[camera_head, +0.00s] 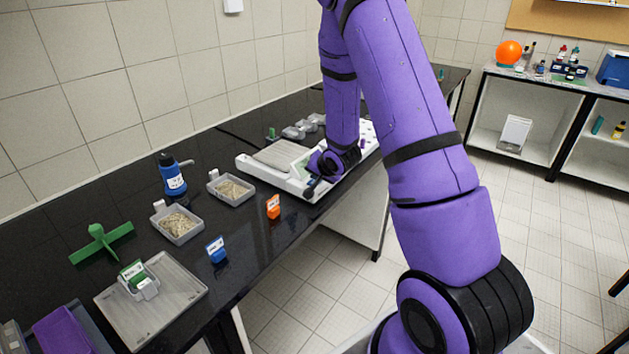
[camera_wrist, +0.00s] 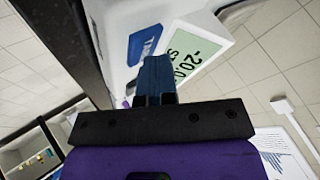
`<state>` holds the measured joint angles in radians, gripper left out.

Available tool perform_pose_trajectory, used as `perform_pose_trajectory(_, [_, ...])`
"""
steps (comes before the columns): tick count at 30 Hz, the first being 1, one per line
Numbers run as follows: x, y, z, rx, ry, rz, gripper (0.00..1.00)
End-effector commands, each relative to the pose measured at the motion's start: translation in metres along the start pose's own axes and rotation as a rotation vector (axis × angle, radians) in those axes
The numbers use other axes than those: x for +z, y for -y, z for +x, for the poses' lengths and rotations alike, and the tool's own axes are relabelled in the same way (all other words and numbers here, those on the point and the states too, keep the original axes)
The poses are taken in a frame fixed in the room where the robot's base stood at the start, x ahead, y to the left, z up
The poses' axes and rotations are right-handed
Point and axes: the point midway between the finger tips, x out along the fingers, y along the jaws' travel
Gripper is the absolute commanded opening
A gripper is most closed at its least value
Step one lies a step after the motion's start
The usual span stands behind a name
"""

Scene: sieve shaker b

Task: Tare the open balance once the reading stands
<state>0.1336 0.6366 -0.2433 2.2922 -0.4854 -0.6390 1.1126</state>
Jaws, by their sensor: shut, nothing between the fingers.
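The white open balance (camera_head: 285,182) stands on the black bench with a bare grey pan (camera_head: 275,158) at its left end. In the wrist view its green display (camera_wrist: 184,62) reads "-20.0", with further characters and a line starting with "S" hidden behind my fingers. A blue key (camera_wrist: 146,43) with white lettering starting with "T" sits beside the display. My gripper (camera_wrist: 155,66) is shut and empty, its blue fingertips over the balance front by the key and display. I cannot tell whether they touch it. In the head view my wrist hides part of the front.
Grey trays (camera_head: 231,189) with pale contents, a blue bottle (camera_head: 173,176), an orange tag block (camera_head: 273,207) and a blue one (camera_head: 216,250) stand left of the balance. Small grey items (camera_head: 293,132) lie behind it. A wide grey tray (camera_head: 168,300) lies at the near left.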

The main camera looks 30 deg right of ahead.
Motion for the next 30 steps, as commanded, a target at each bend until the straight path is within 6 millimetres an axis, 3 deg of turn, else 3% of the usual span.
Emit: perform_pose_trajectory(30, [-0.010, 0.010, -0.014, 0.000, 0.000, 0.000, 0.00])
